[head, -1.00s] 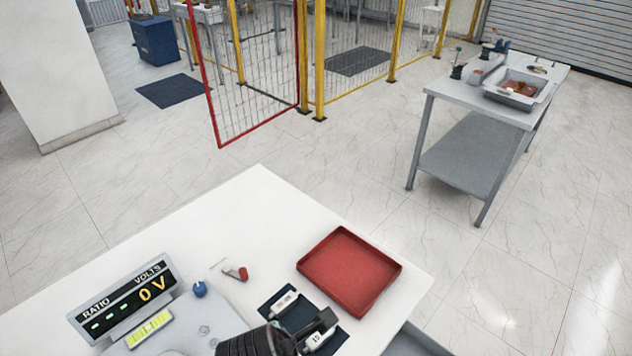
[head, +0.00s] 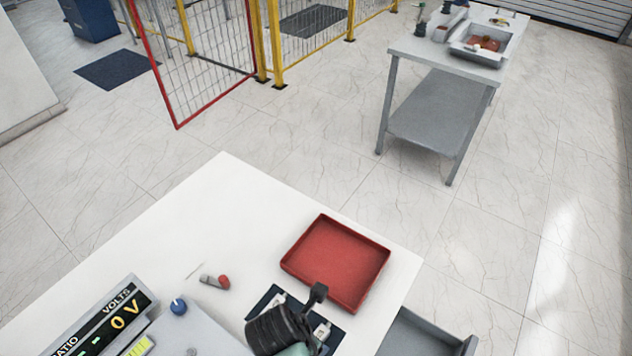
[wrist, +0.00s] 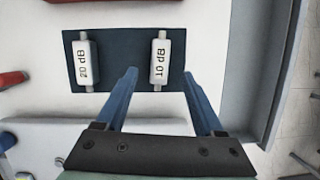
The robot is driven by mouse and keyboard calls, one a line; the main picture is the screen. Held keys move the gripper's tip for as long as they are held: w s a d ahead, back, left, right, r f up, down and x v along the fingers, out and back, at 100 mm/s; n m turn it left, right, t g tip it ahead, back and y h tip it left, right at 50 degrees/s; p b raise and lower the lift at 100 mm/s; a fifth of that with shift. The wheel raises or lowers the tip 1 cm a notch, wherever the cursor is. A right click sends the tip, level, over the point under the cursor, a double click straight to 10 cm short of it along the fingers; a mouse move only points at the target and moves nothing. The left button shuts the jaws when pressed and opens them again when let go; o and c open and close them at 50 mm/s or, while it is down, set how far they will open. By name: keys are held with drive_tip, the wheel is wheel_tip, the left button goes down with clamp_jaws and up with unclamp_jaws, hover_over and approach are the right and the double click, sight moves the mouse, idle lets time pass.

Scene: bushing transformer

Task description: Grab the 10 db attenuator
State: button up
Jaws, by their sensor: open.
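The 10 dB attenuator (wrist: 159,61) is a small white block with metal ends and a "10 dB" label. It lies on the right part of a dark mat (wrist: 123,62) in the wrist view. A similar 20 dB attenuator (wrist: 83,61) lies on the left part. My gripper (wrist: 161,73) is open and empty, its two blue fingers pointing toward the 10 dB attenuator, with the block between their lines near the left fingertip. In the head view my gripper (head: 318,292) hangs over the mat and partly hides it; the 10 dB attenuator (head: 322,331) shows just beside it.
A red tray (head: 338,262) stands behind the mat on the white table (head: 190,225). A ratio and volts meter (head: 110,325) with a blue knob (head: 178,306) is at left, near a small red-tipped item (head: 215,282). A grey open drawer or bin (head: 425,335) is at the right edge.

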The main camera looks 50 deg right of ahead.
sight(323, 331)
drive_tip(key=shift+p+x, duration=0.45)
drive_tip(key=shift+x, duration=2)
drive_tip(key=shift+d, duration=0.1)
clamp_jaws()
